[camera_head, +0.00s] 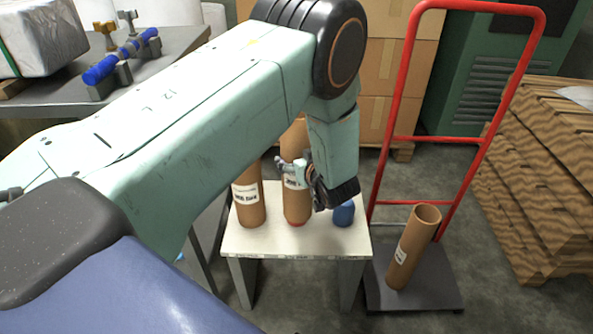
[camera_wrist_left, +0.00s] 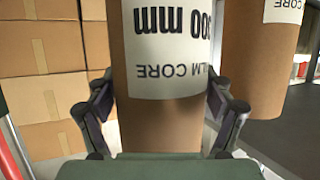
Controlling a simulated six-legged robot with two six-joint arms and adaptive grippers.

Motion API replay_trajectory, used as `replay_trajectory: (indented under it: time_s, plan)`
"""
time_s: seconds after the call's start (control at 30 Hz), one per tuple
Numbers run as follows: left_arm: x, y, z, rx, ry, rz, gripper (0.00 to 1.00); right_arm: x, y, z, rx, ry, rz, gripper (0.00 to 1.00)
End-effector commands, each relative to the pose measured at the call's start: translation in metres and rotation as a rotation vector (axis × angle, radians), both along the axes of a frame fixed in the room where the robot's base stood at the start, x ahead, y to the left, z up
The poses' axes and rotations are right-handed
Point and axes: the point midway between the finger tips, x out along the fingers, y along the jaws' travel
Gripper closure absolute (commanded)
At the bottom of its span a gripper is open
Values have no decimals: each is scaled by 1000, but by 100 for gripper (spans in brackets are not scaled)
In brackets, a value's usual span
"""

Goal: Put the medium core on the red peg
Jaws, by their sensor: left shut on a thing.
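My left gripper (camera_head: 299,172) is shut on a brown cardboard core (camera_head: 296,207) on the small white table. The core stands about upright, and a bit of the red peg (camera_head: 296,223) shows at its foot. In the left wrist view the fingers grip both sides of this core (camera_wrist_left: 165,125), below a white label reading "00 mm" and "LM CORE". My arm hides part of its upper half. A second core (camera_head: 249,207) stands left of it, its top hidden by my arm. A blue peg (camera_head: 344,214) stands bare at the right. My right gripper is not in view.
The white table (camera_head: 270,241) has a clear front strip. A third core (camera_head: 413,247) leans on the base of a red hand truck (camera_head: 480,140). Cardboard boxes (camera_head: 388,75) stand behind. A grey bench (camera_head: 165,55) with tools is at back left, stacked brown sheets (camera_head: 540,190) at right.

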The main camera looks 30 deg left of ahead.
Motion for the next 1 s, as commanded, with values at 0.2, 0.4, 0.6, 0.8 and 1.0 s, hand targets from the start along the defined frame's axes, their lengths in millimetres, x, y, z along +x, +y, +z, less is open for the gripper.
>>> replay_trajectory:
  time_s: [0.2,0.4,0.6,0.8,1.0]
  plan:
    - [-2,1,-28,0,0,0,57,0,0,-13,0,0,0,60]
    - [-3,2,-26,-1,0,1,57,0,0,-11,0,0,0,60]
    - [-3,2,-30,-1,1,1,17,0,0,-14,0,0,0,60]
    - [-3,2,-30,-1,1,1,0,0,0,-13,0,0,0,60]
    - [-3,2,-30,-1,1,1,0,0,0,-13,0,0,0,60]
